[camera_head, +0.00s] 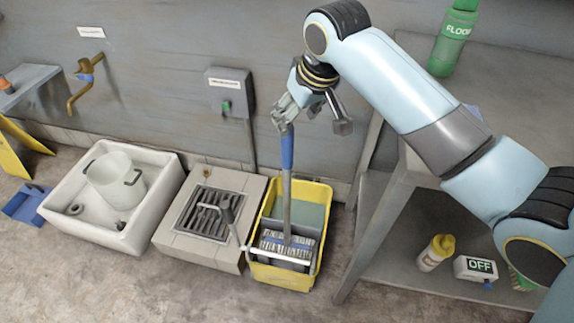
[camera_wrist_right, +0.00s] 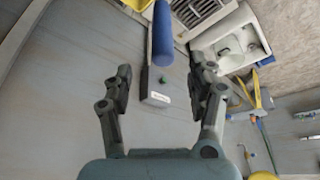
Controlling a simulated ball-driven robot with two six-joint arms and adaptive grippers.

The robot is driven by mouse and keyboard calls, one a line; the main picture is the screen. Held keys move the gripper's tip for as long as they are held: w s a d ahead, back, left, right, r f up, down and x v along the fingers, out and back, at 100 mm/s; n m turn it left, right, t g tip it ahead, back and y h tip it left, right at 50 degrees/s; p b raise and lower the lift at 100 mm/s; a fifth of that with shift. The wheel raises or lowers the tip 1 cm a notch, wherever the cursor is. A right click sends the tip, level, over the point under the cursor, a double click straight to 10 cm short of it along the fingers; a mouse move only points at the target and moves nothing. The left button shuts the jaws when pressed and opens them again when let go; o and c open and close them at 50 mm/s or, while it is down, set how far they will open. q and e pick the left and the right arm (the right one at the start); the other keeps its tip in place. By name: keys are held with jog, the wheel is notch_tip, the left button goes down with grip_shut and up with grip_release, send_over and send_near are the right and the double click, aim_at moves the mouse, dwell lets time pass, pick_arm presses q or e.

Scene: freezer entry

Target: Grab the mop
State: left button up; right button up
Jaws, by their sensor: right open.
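The mop (camera_head: 287,185) stands upright in the yellow bucket (camera_head: 318,240), with a blue grip at the top of its grey pole and its head in the wringer area. My right gripper (camera_head: 312,118) is open close to the top of the blue grip. In the right wrist view the blue grip (camera_wrist_right: 162,38) lies ahead of the open fingers of my right gripper (camera_wrist_right: 160,88), roughly centred between them and beyond the tips. Nothing is held. My left gripper is not in view.
A white sink with a bucket (camera_head: 115,172) and a floor drain block (camera_head: 210,215) stand left of the yellow bucket. A grey switch box (camera_head: 230,92) is on the wall. A metal table (camera_head: 375,200) with bottles stands right.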

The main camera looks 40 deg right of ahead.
aim_at(289, 136)
jog(key=b+x, duration=0.1)
jog(key=x, duration=0.8)
jog(key=shift+a+f+b, duration=0.2)
jog(key=shift+f+b, duration=0.1)
jog(key=shift+f, duration=0.1)
grip_shut()
jog(key=shift+r, duration=0.1)
